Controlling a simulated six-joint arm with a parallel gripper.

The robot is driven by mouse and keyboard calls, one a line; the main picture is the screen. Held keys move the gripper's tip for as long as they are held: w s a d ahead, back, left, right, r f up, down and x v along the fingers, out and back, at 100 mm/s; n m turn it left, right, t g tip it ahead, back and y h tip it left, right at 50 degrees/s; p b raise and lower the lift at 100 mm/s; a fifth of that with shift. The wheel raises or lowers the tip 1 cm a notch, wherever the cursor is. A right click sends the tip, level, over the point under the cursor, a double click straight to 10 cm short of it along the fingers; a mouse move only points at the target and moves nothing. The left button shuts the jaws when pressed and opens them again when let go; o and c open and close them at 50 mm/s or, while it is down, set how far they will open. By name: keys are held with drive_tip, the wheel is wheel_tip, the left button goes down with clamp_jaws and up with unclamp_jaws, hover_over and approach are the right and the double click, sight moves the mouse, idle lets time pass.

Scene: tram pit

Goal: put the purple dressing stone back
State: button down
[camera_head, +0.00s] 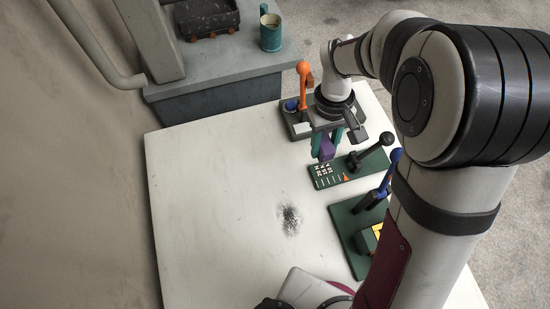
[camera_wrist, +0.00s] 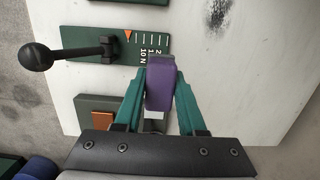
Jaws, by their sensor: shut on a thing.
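The purple dressing stone (camera_wrist: 161,88) is held between the two teal fingers of my gripper (camera_wrist: 160,105) in the wrist view. In the head view the stone (camera_head: 326,147) hangs below my gripper (camera_head: 327,142), above the white table near the green lever panel. My gripper is shut on it. In the wrist view the stone covers part of the panel's scale edge; I cannot tell how high above the table it is. A dark tray (camera_head: 295,126) with an orange lever and a white block stands just behind my gripper, partly hidden by my wrist.
A green panel (camera_head: 375,164) with a black-knobbed lever and a scale lies right of the stone. A green base (camera_head: 343,222) with a blue lever and yellow part stands nearer. The white table's (camera_head: 220,190) left and middle are clear, apart from a dark smudge (camera_head: 289,219).

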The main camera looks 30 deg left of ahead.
hover_over(275, 163)
wheel_tip(275, 163, down, 6)
drive_tip(key=shift+w+d+f, duration=0.1)
drive_tip(key=shift+w+f, duration=0.05)
drive_tip(key=shift+f, duration=0.1)
wheel_tip(275, 163, down, 4)
drive_tip(key=shift+r, duration=0.25)
drive_tip(key=shift+f, duration=0.4)
drive_tip(key=shift+c, duration=2.4)
unclamp_jaws()
drive_tip(key=shift+a+r, duration=0.1)
drive_tip(key=shift+a, duration=0.1)
